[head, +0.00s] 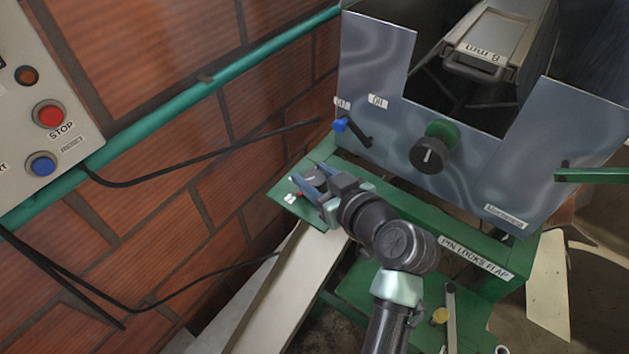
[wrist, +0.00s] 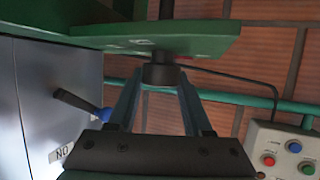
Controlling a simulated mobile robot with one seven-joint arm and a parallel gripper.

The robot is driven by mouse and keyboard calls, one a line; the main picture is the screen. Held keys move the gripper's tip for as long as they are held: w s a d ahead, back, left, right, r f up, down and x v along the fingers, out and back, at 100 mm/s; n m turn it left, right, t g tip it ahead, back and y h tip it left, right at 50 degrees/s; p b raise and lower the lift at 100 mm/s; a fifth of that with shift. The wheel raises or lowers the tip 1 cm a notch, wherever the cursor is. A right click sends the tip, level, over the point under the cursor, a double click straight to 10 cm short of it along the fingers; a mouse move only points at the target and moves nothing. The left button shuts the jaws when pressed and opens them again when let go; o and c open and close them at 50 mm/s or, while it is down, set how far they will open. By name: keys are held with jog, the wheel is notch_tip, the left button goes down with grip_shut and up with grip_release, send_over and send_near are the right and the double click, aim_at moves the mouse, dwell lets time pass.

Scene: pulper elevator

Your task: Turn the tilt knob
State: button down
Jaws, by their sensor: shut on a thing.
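The tilt knob (head: 317,177) is a short dark round knob on a small green plate (head: 288,205) beside the brick wall. In the wrist view the knob (wrist: 161,72) sits between the two fingertips, against the green plate (wrist: 200,42). My gripper (head: 311,177) is shut on it, one finger on each side; it also shows in the wrist view (wrist: 161,80). The fingers hide part of the knob in the head view. Small white and red marks on the plate are too small to read.
A blue-tipped lever (head: 340,126) and a larger black knob (head: 430,155) are on the grey metal panel (head: 375,60) close by. A control box (head: 40,120) with STOP and other buttons is on the brick wall at left. A green pipe (head: 170,117) and black cables run along the wall.

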dwell(0.4)
jog(key=shift+c, duration=1.6)
grip_release()
jog(key=b+v, duration=0.3)
jog(key=v, duration=1)
jog(key=shift+w+d, duration=0.1)
jog(key=shift+d, duration=0.05)
